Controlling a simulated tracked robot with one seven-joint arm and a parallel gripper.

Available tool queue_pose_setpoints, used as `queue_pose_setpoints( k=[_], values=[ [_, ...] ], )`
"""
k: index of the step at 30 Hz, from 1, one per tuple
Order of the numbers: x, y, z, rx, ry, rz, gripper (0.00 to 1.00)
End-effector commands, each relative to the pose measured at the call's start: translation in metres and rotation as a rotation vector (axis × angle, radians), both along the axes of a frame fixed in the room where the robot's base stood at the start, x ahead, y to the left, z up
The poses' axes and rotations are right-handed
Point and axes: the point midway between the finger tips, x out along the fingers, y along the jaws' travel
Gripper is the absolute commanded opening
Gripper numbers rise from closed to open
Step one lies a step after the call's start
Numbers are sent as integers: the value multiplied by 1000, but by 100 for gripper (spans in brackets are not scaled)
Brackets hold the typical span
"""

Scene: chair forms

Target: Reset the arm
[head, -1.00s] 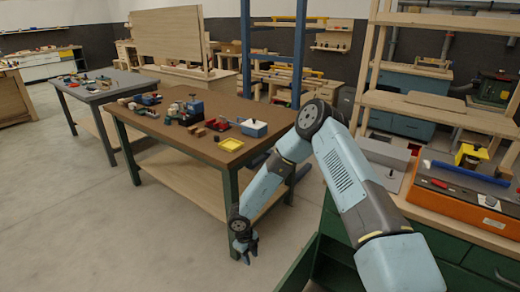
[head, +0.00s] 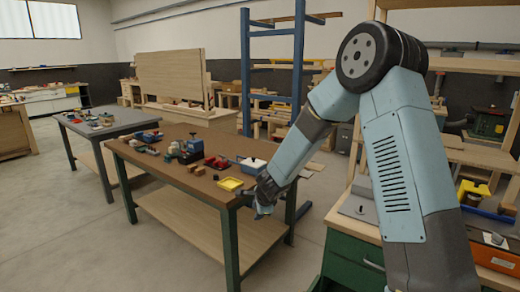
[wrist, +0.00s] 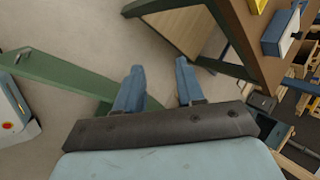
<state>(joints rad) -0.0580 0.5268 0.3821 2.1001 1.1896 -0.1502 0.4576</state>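My gripper (head: 262,208) hangs at the near right corner of the brown-topped table (head: 165,166), level with about the tabletop edge in the head view. My arm is bent, with its elbow raised high at the right. In the wrist view my gripper (wrist: 156,92) shows two blue fingers spread apart, with nothing between them but floor and table parts. The brown table's edge (wrist: 238,35) is just beyond the fingers there.
A green cabinet (head: 350,262) stands close at right. A grey table (head: 88,125) stands further left. The floor (head: 70,220) at left is clear.

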Motion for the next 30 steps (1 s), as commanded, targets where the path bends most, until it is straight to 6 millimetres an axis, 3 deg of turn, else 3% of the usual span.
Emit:
queue_pose_setpoints(
  k=[1,6,15,24,30],
  values=[
    [-2,-4,19,-9,-28,39,38],
    [-16,-16,71,-54,-99,187,38],
    [-58,-43,150,-167,-195,431,38],
    [-117,-80,211,-313,-250,644,38],
    [-164,-108,241,-422,-262,771,38]
  ],
)
